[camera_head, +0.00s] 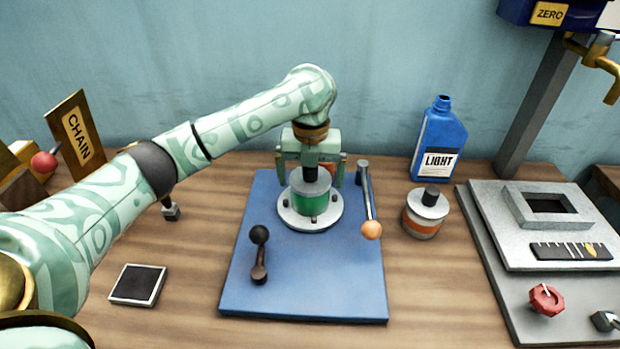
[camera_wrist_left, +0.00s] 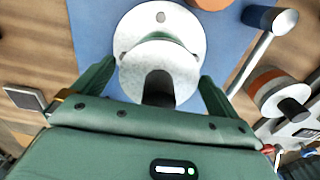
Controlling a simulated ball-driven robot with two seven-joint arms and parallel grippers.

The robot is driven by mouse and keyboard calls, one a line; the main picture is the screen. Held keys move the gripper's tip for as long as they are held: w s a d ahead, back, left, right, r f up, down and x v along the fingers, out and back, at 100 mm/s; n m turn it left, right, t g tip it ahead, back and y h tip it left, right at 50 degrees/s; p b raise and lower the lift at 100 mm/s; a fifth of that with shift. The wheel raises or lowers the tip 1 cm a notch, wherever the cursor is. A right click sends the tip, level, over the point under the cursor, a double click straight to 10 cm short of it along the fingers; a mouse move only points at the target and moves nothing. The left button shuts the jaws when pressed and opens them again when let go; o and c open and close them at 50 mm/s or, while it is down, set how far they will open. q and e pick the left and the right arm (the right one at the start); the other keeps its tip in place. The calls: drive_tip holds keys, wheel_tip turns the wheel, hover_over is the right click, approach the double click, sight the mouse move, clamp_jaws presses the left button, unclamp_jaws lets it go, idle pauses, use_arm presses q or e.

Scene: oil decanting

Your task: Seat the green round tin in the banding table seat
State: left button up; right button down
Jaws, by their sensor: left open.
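The green round tin (camera_head: 311,204) has a grey lid and a black knob. It stands upright on the round grey banding table seat (camera_head: 296,221), among small pegs. My left gripper (camera_head: 311,168) is above the tin with its fingers apart. In the left wrist view the tin's grey lid (camera_wrist_left: 150,72) lies between the two open fingers of my left gripper (camera_wrist_left: 157,72), and they look clear of it. The seat (camera_wrist_left: 185,20) shows behind the lid. Whether the tin sits fully down cannot be told. My right gripper is not in view.
The blue base board (camera_head: 310,280) carries a black-knobbed lever (camera_head: 259,255) and an orange-knobbed lever (camera_head: 369,205) close to the seat. An orange-banded tin (camera_head: 424,222) and a blue LIGHT bottle (camera_head: 436,140) stand to the right. A small dark pad (camera_head: 138,284) lies left.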

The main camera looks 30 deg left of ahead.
use_arm(q)
wheel_tip(320, 180, up, 11)
drive_tip(key=p, duration=0.5)
drive_tip(key=shift+s+f, duration=0.1)
drive_tip(key=shift+f, duration=0.05)
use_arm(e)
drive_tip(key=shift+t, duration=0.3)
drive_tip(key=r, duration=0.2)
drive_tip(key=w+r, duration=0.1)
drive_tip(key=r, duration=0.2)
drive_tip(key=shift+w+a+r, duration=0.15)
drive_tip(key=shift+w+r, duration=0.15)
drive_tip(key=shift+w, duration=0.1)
